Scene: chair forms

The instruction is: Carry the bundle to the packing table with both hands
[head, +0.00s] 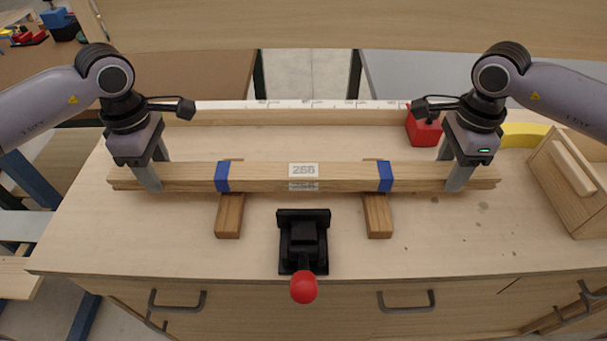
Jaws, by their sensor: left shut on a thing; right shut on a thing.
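Which surface is the packing table I cannot tell.
A black clamp (303,240) with a red knob stands at the front middle of the bench. A red object (424,126), a yellow piece (523,134) and a wooden box (570,180) are at the right. A ruler strip (300,104) runs along the back edge.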

